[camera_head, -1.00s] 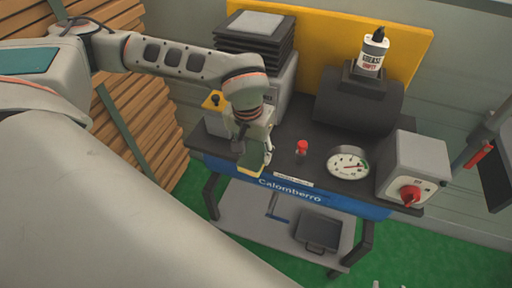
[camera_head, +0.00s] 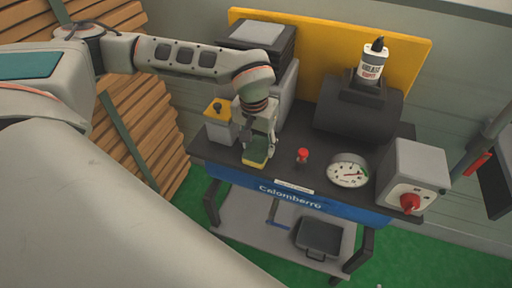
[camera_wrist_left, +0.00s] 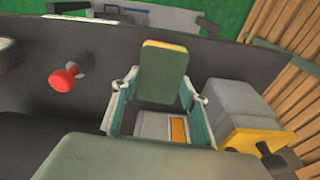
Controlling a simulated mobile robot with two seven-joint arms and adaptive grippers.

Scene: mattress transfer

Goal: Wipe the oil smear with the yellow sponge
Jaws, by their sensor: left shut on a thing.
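My left gripper (camera_head: 258,146) is over the left part of the dark workbench top, shut on the yellow sponge (camera_head: 255,158). In the left wrist view the sponge (camera_wrist_left: 163,72) stands out between the two fingers (camera_wrist_left: 160,97), showing a green face and a yellow upper edge. The sponge is at or just above the bench top (camera_head: 325,184); I cannot tell whether it touches. I cannot make out the oil smear in either view. My right gripper does not show clearly.
A grey box with a yellow top (camera_head: 218,122) stands close left of the gripper. A red knob (camera_head: 302,155), a round gauge (camera_head: 348,171) and a grey switch box (camera_head: 413,172) are to the right. A grease bottle (camera_head: 373,63) stands on the dark cylinder behind.

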